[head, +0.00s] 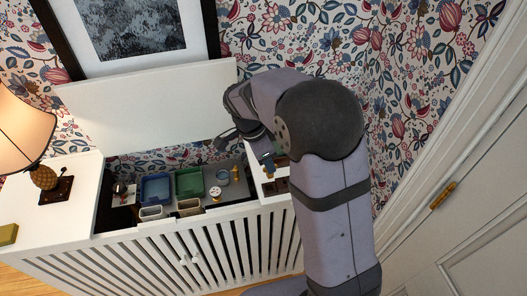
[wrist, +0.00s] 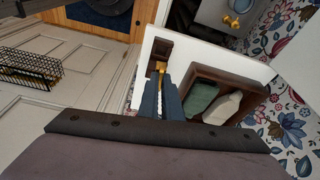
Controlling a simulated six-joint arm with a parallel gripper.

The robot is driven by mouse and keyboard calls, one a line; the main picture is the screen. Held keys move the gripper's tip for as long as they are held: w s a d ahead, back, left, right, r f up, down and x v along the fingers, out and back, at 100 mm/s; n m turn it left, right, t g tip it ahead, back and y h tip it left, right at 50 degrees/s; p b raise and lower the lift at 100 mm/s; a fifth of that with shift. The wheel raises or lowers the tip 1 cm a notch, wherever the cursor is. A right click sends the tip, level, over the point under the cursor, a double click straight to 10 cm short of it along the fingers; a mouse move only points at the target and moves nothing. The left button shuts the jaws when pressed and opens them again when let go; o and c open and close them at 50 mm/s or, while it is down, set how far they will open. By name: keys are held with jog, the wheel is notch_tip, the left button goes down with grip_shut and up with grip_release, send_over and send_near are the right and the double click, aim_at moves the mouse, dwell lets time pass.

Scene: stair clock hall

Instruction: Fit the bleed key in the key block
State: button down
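My gripper (wrist: 161,84) has blue fingers closed on the brass bleed key (wrist: 161,67), which sticks out beyond the fingertips. In the head view my gripper (head: 267,162) points down over the white top at the right end of the cabinet. The key block (wrist: 160,49), a small dark brown block with a dark recess, sits on that white top just past the key in the wrist view. The key's tip appears close to the block's near edge; I cannot tell if they touch. The key's lower end is small and hard to make out in the head view.
A brown wooden tray (wrist: 248,91) with a green and a white item lies right beside the fingers. The open cabinet well holds a blue bin (head: 156,189), a green bin (head: 189,182) and small parts. A lamp (head: 47,178) stands at left; the raised lid (head: 150,105) is behind.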

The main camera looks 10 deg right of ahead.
aim_at(268, 174)
jog(key=shift+m, duration=0.8)
jog(key=shift+f+b, duration=2.25)
jog(key=shift+f, duration=0.25)
jog(key=shift+f+b, duration=1.25)
dwell(0.7)
jog(key=c, duration=1.9)
grip_release()
jog(key=shift+o, duration=0.2)
jog(key=shift+r, duration=0.1)
jog(key=b+v, duration=0.2)
jog(key=v, duration=0.5)
